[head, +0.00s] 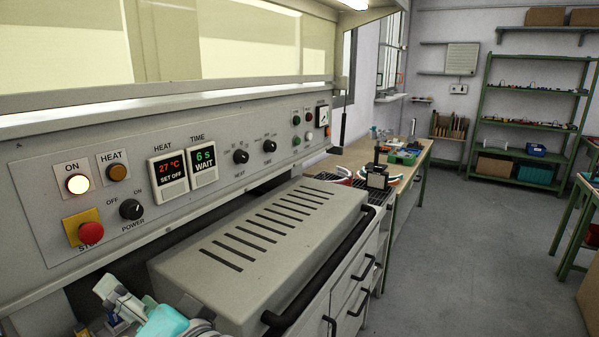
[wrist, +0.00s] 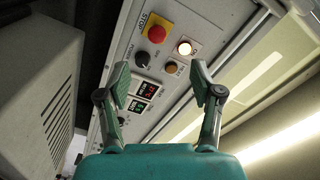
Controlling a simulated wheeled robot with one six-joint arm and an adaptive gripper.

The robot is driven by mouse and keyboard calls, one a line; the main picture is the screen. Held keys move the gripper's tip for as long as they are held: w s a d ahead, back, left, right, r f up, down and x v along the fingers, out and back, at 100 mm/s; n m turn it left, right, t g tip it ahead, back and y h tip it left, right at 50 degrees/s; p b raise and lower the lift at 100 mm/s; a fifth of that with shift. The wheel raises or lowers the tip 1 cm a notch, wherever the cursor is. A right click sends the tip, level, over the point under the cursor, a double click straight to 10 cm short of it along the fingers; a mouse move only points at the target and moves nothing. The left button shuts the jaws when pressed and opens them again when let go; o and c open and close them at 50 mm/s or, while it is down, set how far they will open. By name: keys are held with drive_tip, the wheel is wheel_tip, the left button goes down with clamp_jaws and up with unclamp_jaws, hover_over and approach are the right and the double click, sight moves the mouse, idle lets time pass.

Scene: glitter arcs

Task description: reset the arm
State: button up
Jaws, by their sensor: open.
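My gripper (wrist: 160,72) is open and empty in the wrist view, its two grey fingers spread wide above its teal body. Between and beyond the fingers is a control panel (wrist: 165,100) with its buttons and displays, seen rotated. In the head view, part of my arm and gripper with a teal cover shows at the bottom left, in front of the panel (head: 250,185) and below the red stop button (head: 91,232). The rest of the arm is cut off by the frame edge.
A grey vented hood (head: 185,265) with a black handle (head: 330,270) stands right beside my arm. A lit ON lamp (head: 78,184) and displays reading 27 °C and 6 s WAIT are on the panel.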

drive_tip(key=d+f+m+t+h, duration=0.1)
drive_tip(key=d+f+t+h, duration=0.15)
drive_tip(key=d+f, duration=0.8)
drive_tip(key=d+f+m+t+h, duration=0.1)
drive_tip(key=d+f+t+h, duration=0.15)
drive_tip(key=d+f, duration=0.75)
drive_tip(key=s+d+f+h, duration=0.5)
drive_tip(key=s+d+f, duration=0.45)
drive_tip(key=f, duration=0.25)
drive_tip(key=s+d+f+n+h, duration=0.1)
drive_tip(key=s+d, duration=0.4)
drive_tip(key=s, duration=0.5)
drive_tip(key=s+d+f+n+h, duration=0.1)
drive_tip(key=s+d+h, duration=0.3)
drive_tip(key=s, duration=0.7)
drive_tip(key=shift+s+d+n, duration=0.25)
drive_tip(key=shift+d+n, duration=0.15)
drive_tip(key=shift+d, duration=0.2)
